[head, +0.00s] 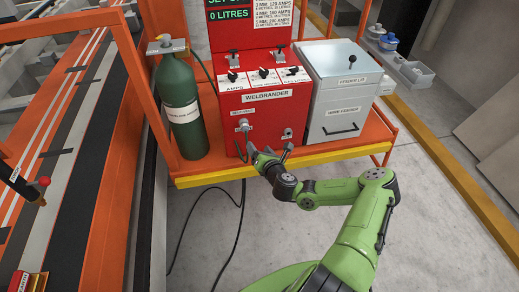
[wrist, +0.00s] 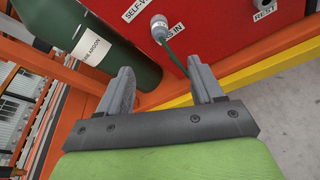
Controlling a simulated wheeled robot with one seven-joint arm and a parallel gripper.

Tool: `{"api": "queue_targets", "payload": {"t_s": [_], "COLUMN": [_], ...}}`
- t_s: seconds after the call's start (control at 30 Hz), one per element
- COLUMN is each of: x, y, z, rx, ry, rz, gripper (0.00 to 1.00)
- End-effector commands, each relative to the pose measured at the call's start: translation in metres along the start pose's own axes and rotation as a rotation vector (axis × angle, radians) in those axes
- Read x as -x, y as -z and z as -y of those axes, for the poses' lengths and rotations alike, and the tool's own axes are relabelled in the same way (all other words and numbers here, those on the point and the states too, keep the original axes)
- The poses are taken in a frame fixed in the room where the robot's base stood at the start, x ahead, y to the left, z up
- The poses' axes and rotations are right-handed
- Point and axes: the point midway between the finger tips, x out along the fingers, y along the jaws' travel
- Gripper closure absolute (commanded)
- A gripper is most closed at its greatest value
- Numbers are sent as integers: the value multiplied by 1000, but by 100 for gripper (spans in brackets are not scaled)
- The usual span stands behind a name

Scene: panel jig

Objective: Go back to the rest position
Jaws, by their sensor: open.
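My gripper (head: 268,152) is open in front of the lower face of the red welding machine (head: 262,106). In the wrist view my gripper (wrist: 161,75) shows two grey fingers spread apart with nothing held between them. A grey round fitting (wrist: 160,28) on the red panel lies beyond the gap. A green hose (wrist: 177,65) runs from it down towards the right finger; I cannot tell whether they touch.
A green gas cylinder (head: 180,105) stands left of the machine, a grey wire feeder (head: 342,95) right of it. They stand on an orange cart with a yellow front edge (head: 320,157). A black cable (head: 235,235) lies on the floor. Concrete floor is clear at right (head: 440,220).

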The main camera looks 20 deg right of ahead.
Motion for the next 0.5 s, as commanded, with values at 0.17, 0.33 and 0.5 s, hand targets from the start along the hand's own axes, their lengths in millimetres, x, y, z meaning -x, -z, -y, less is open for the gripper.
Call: {"api": "queue_targets", "payload": {"t_s": [0.17, 0.33, 0.5], "x": [0, 2, 28], "y": [0, -2, 11], "z": [0, -30, -118], "rx": [0, 172, 850], "ry": [0, -93, -435], "rz": [0, -35, -159], "gripper": [34, 34, 34]}}
